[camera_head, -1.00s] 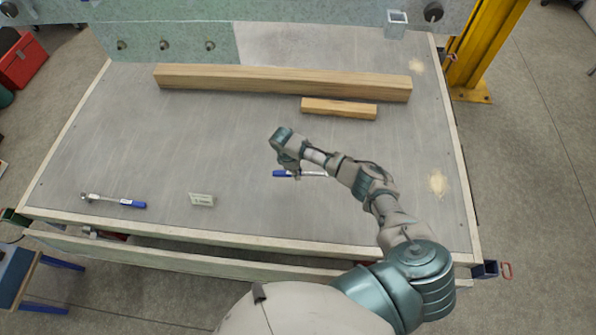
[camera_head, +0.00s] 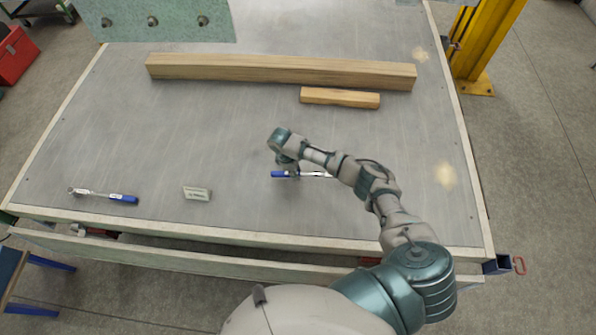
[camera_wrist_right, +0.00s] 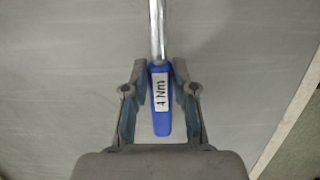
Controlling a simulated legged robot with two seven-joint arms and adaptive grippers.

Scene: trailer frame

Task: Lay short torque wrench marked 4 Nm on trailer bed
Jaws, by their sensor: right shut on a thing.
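The torque wrench (camera_head: 284,174) with a blue handle and a silver shaft is in my right gripper (camera_head: 295,172), over the middle front of the trailer bed (camera_head: 200,130). In the right wrist view, the gripper (camera_wrist_right: 160,98) has a finger on each side of the blue handle (camera_wrist_right: 162,122), whose white label reads 4 Nm. The silver shaft (camera_wrist_right: 157,30) points away from the gripper. Whether the wrench touches the bed or is held just above it, I cannot tell. My left gripper is not in view.
Another blue-handled wrench (camera_head: 103,196) lies at the bed's front left, with a small sign (camera_head: 197,193) to its right. A long timber beam (camera_head: 280,70) and a short wood block (camera_head: 340,97) lie farther back. The bed between them is clear.

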